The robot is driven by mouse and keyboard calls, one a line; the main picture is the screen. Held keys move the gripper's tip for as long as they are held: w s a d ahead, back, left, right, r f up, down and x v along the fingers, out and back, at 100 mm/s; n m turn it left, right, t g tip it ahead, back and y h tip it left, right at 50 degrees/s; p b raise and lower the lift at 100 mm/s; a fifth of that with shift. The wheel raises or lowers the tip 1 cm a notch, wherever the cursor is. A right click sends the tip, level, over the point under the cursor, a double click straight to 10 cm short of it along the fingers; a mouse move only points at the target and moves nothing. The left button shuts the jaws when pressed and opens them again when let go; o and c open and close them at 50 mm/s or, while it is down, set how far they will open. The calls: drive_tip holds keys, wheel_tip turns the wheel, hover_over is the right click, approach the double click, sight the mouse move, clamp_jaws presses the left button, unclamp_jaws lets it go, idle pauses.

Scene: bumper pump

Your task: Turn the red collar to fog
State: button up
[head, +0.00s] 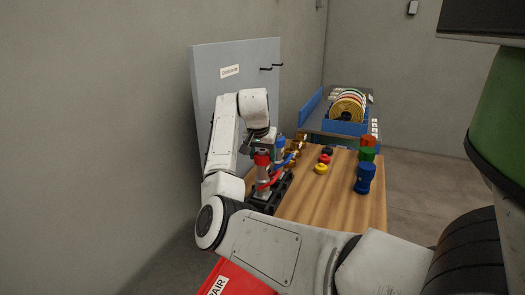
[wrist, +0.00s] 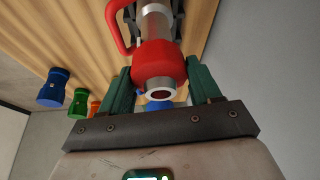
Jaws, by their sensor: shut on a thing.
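The red collar (wrist: 157,62) is a thick ring around the end of a silver barrel (wrist: 157,22) in the wrist view. A silver nozzle mouth (wrist: 160,90) with a dark reddish opening points toward the camera. My gripper (wrist: 160,82) has a green finger on each side of the collar and is shut on it. A red curved handle (wrist: 115,25) stands out to the left of the barrel. In the head view the collar (head: 262,160) sits below my gripper (head: 263,146), at the left edge of the table. Any marks on the collar are not readable.
The wooden table (head: 305,205) carries yellow (head: 321,169), red and black round parts, a blue nozzle-like part (head: 365,178), and green (head: 366,154) and red pieces. A grey panel (head: 215,90) stands behind my arm. A blue-sided bench (head: 345,127) with discs is beyond.

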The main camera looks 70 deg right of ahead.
drive_tip(key=n+t+p, duration=0.1)
drive_tip(key=n+p, duration=0.3)
drive_tip(key=p, duration=0.1)
drive_tip(key=shift+r+t, duration=0.35)
drive_tip(key=shift+t, duration=0.05)
drive_tip(key=n+t+y+p, duration=0.1)
drive_tip(key=n+p, duration=0.3)
drive_tip(key=n, duration=0.1)
drive_tip(key=n+p, duration=0.1)
drive_tip(key=shift+s+f+n+t+y, duration=0.1)
drive_tip(key=shift+f+n+t+y, duration=0.1)
drive_tip(key=shift+n+t+y, duration=0.2)
drive_tip(key=n+y, duration=0.1)
drive_tip(key=n, duration=0.3)
drive_tip(key=shift+f+t, duration=0.1)
drive_tip(key=shift+t, duration=0.3)
drive_tip(key=shift+y, duration=0.3)
drive_tip(key=o, duration=1)
